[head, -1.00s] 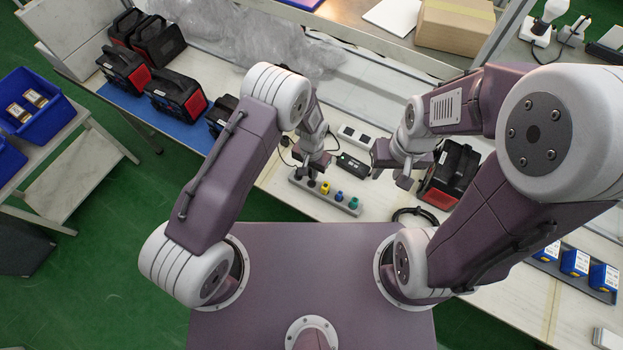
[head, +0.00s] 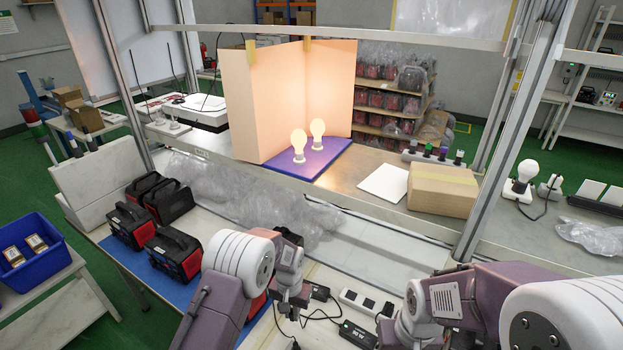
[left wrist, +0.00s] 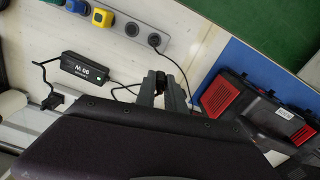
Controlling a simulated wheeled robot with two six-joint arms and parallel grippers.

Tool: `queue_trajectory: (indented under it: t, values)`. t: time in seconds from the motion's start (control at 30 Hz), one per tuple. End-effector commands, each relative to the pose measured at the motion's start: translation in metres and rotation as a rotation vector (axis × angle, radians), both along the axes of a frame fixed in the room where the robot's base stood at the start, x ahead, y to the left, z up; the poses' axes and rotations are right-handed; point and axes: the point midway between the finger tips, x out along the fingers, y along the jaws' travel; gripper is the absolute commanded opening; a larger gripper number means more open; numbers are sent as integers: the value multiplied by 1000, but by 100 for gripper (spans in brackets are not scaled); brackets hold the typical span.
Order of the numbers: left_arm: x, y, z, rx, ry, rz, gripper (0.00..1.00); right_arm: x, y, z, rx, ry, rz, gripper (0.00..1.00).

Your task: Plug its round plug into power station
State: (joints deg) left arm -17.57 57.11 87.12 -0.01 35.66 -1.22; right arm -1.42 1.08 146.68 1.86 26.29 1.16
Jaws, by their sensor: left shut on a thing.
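My left gripper (head: 290,303) is above the bench in the head view. In the left wrist view its fingers (left wrist: 160,92) are shut on a small black plug (left wrist: 160,77); its face and cable are partly hidden. A black and red power station (left wrist: 232,104) on a blue mat lies to the right of the fingers there, apart from them. In the head view more power stations (head: 174,252) stand on the blue mat at left; one is mostly behind my left arm. My right gripper (head: 386,328) is low on the right, its fingers unclear.
A power strip (left wrist: 130,23) holds coloured plugs and one black corded plug. A charger brick (head: 357,334) and a white socket block (head: 366,304) lie on the bench. Plastic wrap (head: 260,205) lies behind. A cardboard box (head: 442,190) sits on the rear shelf.

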Motion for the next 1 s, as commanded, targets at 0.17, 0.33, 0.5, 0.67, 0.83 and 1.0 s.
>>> queue_trajectory:
  t: [0.17,0.33,0.5,0.67,0.83,1.0]
  values:
    - [6,70,38,-1,-4,165,0,0,0,-33,0,0,0,36]
    - [-31,120,66,0,0,288,0,0,0,-49,0,0,0,36]
    - [-75,132,74,1,4,325,0,0,0,-48,0,0,0,36]
    - [-98,131,68,0,3,326,0,0,0,-48,0,0,0,36]
    - [-103,131,67,0,3,329,0,0,0,-48,0,0,0,36]
    - [-102,131,67,0,2,328,0,0,0,-48,0,0,0,36]
